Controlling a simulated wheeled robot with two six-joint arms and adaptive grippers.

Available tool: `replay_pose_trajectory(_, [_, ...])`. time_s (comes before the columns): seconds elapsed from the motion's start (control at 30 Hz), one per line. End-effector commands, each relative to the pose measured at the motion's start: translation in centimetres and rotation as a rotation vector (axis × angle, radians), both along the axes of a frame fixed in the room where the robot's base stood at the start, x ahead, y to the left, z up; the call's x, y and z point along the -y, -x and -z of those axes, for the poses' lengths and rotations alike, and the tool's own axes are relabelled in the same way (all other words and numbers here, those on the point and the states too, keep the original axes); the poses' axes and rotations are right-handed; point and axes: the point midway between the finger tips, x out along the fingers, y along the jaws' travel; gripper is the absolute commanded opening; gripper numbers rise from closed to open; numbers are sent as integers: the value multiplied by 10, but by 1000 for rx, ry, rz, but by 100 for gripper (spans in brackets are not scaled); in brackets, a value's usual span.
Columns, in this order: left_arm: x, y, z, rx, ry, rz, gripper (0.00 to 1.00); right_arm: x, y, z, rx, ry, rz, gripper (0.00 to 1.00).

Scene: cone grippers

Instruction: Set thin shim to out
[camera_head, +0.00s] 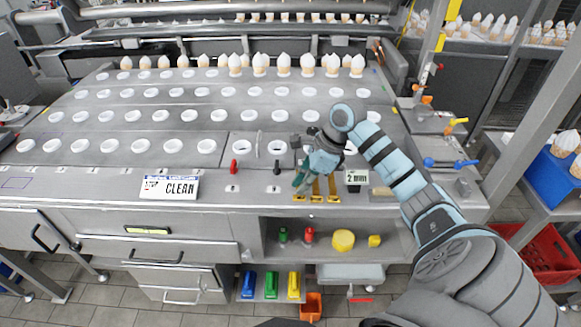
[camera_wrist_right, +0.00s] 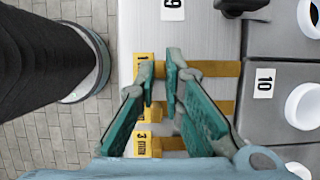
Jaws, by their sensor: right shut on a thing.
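Three yellow shims lie side by side at the front edge of the grey bench, with strips running back from end blocks. The thin shim, marked 1 (camera_wrist_right: 143,67), is topmost in the wrist view and the leftmost in the head view. The middle shim (camera_head: 316,188) and the shim marked 3 mm (camera_wrist_right: 146,145) lie beside it. My right gripper (camera_wrist_right: 159,76) is over the thin shim with its green fingers shut on it, partly hiding it; in the head view the gripper (camera_head: 303,181) covers the shim's back part. My left gripper is not in view.
A "2 mm" sign (camera_head: 357,177) stands right of the shims, a "CLEAN" sign (camera_head: 170,187) to the left. Red (camera_head: 234,167) and black (camera_head: 277,167) levers rise from the front panel. Rows of white cups and cones cover the machine behind. An open shelf (camera_head: 390,240) sits below the bench edge.

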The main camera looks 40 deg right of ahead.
Motion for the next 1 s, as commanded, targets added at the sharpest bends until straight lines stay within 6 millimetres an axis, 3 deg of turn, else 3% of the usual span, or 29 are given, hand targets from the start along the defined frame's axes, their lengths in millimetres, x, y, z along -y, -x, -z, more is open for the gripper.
replay_pose_trajectory(0.1, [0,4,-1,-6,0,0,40,-1,11,-1,-7,-1,5,0])
replay_pose_trajectory(0.33, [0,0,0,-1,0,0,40,-1,12,0,-11,-5,5,0])
replay_pose_trajectory(0.4, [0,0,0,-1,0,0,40,-2,12,0,-10,-5,3,17])
replay_pose_trajectory(0.5, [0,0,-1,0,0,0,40,-2,11,0,-9,-4,3,29])
replay_pose_trajectory(0.83, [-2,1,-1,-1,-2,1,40,0,11,-5,-5,-3,3,29])
replay_pose_trajectory(1.0, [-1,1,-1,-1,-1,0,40,11,20,-37,-3,3,4,29])
